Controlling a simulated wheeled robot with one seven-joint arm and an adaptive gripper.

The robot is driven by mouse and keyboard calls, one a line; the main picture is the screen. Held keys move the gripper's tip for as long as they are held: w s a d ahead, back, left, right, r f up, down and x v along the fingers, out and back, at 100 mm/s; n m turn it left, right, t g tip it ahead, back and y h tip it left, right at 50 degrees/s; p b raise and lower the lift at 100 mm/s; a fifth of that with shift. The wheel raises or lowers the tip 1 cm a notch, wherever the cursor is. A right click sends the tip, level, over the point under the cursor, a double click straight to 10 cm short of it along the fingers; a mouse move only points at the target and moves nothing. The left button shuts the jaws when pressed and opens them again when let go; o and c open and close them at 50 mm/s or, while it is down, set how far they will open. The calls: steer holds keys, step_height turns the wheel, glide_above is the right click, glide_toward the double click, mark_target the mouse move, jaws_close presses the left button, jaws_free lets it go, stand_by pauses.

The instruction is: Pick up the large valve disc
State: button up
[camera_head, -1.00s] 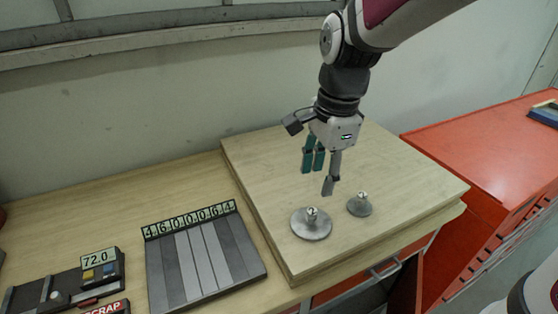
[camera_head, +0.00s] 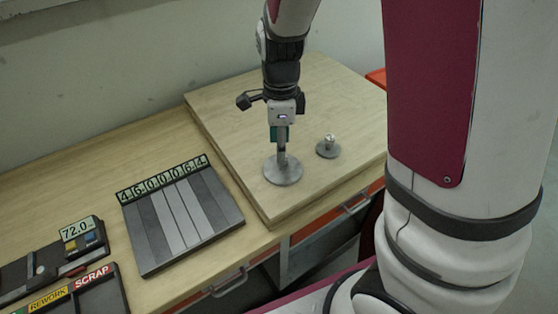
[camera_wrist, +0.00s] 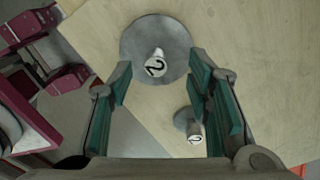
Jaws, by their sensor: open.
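The large valve disc (camera_head: 283,172) is a flat grey disc with a short upright stem, lying on the raised wooden board. In the wrist view the large disc (camera_wrist: 157,47) shows its stem top marked "2", ahead of and between the finger lines. My gripper (camera_head: 279,148) points down just over the large disc and partly hides its stem. In the wrist view my gripper (camera_wrist: 160,85) is open, with green pads apart and nothing between them. I cannot tell whether a fingertip touches the disc.
A smaller valve disc (camera_head: 328,148) with a similar stem lies just right of the large one, close to my right finger in the wrist view. A striped dark panel (camera_head: 183,222) with number tiles lies left of the board (camera_head: 335,85). A tray labelled REWORK and SCRAP (camera_head: 75,292) sits front left.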

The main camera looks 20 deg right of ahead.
steer(key=f, duration=0.5)
steer(key=shift+s+d+f, duration=0.1)
steer(key=shift+s+d, duration=0.1)
steer(key=shift+s, duration=0.15)
jaws_close()
